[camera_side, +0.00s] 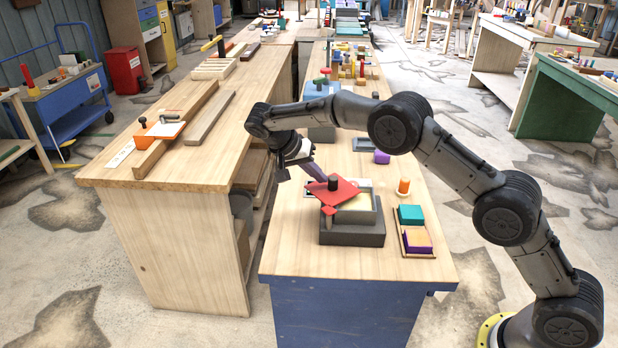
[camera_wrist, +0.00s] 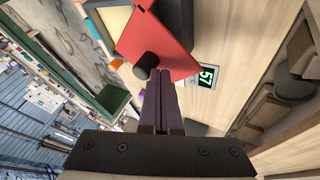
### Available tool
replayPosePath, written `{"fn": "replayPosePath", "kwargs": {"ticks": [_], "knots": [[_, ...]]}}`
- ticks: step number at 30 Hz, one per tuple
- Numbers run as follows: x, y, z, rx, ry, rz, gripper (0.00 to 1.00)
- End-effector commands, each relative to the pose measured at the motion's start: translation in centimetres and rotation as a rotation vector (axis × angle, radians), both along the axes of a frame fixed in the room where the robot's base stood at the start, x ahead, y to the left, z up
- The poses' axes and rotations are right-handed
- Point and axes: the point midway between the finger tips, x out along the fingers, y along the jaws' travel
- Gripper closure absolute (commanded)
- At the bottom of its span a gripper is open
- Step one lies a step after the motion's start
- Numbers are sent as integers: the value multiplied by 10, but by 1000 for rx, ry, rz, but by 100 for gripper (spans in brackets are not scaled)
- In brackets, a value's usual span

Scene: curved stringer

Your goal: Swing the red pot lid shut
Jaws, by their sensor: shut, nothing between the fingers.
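The red pot lid (camera_side: 347,192) is a flat plate with a dark knob (camera_side: 333,182) on top. In the side view it lies turned and offset to the left on the grey pot (camera_side: 352,236), leaving part of the pale top uncovered. A small red tab sticks out at the lid's near left. My gripper (camera_side: 325,179) has purple fingers and reaches in from the upper left. In the wrist view the fingers (camera_wrist: 162,74) are shut and empty, right beside the knob (camera_wrist: 147,66) over the red lid (camera_wrist: 174,48). I cannot tell whether they touch it.
A tray (camera_side: 404,243) with teal and purple blocks stands right of the pot. An orange peg (camera_side: 403,186) and a purple block (camera_side: 381,157) are behind it. A green display reading 57 (camera_wrist: 207,77) shows in the wrist view. The bench front is clear.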

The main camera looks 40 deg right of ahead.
Motion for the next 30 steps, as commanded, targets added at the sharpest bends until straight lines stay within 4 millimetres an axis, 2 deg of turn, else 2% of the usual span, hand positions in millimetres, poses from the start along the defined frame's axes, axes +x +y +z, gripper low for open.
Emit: {"fn": "replayPosePath", "kwargs": {"ticks": [5,16,21,30], "knots": [[-7,-15,-1,0,1,-172,100],[-27,-35,0,-1,0,-213,100],[-36,-40,0,0,1,-317,100],[-44,-44,0,-1,1,-309,100]]}}
